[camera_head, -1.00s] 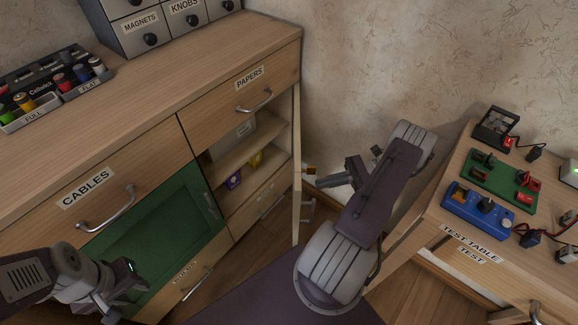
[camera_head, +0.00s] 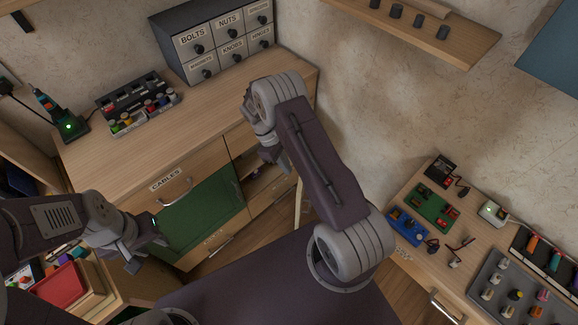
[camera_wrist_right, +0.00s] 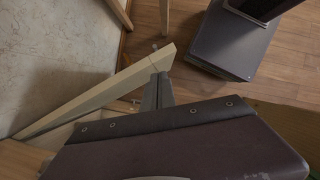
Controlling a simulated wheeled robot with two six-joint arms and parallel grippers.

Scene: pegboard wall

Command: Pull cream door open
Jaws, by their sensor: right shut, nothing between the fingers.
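The cream door (camera_head: 298,203) stands swung out from the cabinet's right end, seen nearly edge-on in the head view. The shelf compartment (camera_head: 262,184) behind it is partly visible. In the right wrist view the door's pale top edge (camera_wrist_right: 95,96) runs diagonally. My right gripper (camera_head: 272,157) is shut and empty, in front of the cabinet's upper right. Its fingers (camera_wrist_right: 157,88) overlap the door's end in the wrist view; I cannot tell whether they touch. My left gripper (camera_head: 145,250) is low at the left, near the green door (camera_head: 203,213); its jaw opening is unclear.
The cabinet top (camera_head: 215,115) carries a labelled drawer unit (camera_head: 215,40) and a battery tray (camera_head: 140,105). A test table (camera_head: 455,225) with electrical parts stands at the right. A wall shelf (camera_head: 425,25) is above. A red box (camera_head: 60,285) sits lower left.

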